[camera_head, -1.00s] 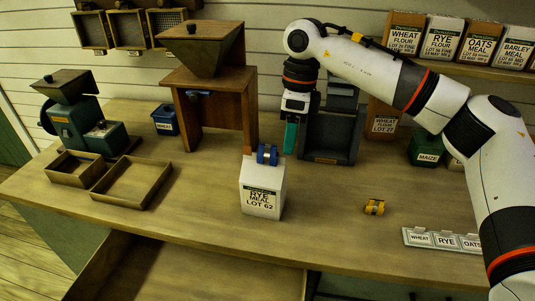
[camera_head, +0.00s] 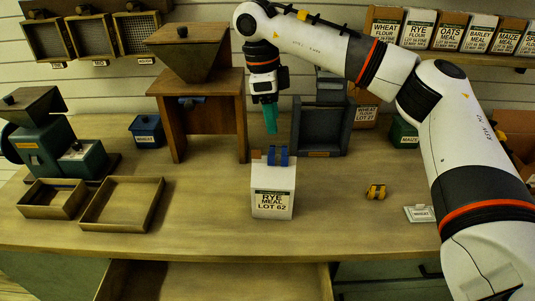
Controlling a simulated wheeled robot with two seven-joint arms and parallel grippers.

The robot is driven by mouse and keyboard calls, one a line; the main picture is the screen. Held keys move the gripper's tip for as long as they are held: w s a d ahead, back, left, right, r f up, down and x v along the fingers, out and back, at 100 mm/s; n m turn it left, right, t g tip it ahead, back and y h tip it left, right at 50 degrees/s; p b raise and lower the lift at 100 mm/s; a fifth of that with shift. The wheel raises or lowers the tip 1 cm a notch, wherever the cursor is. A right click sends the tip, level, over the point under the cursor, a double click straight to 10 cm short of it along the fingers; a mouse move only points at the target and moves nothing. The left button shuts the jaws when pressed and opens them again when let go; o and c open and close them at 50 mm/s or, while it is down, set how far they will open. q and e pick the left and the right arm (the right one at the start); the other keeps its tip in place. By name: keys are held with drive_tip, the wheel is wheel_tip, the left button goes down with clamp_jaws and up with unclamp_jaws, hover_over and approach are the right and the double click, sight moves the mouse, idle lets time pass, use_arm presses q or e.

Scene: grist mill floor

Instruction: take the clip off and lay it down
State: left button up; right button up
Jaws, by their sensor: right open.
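A white paper bag labelled rye meal, lot 62 (camera_head: 272,200) stands upright on the bench near its front edge. A blue clip (camera_head: 278,156) sits on the bag's top. My right gripper (camera_head: 271,120) has teal fingers pointing down. It is open and empty, above and apart from the blue clip in the picture. The gap between its fingers is hard to see from this side. My left gripper is out of view.
Two shallow wooden trays (camera_head: 120,229) and a green mill (camera_head: 48,145) are at left. A wooden hopper stand (camera_head: 168,122) and a dark grey frame (camera_head: 346,130) stand behind the bag. A label strip (camera_head: 419,214) lies at right, partly behind my arm. Bench around the bag is clear.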

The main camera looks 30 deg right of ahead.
hover_over(278, 146)
drive_tip(key=f, duration=0.4)
drive_tip(key=shift+s+a+p, duration=0.1)
drive_tip(key=shift+s+p, duration=0.2)
drive_tip(key=shift+p, duration=0.1)
drive_tip(key=shift+w+a+f, duration=0.1)
drive_tip(key=shift+a+f, duration=0.05)
drive_tip(key=shift+f, duration=0.4)
drive_tip(key=f, duration=0.1)
drive_tip(key=f+p, duration=0.1)
drive_tip(key=f, duration=0.1)
drive_tip(key=f+p, duration=0.1)
drive_tip(key=shift+w+d+f, duration=0.1)
drive_tip(key=shift+d+f, duration=0.2)
drive_tip(key=shift+f, duration=0.1)
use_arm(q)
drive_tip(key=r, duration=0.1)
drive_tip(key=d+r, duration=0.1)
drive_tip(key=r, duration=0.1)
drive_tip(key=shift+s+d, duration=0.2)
use_arm(e)
drive_tip(key=c, duration=1)
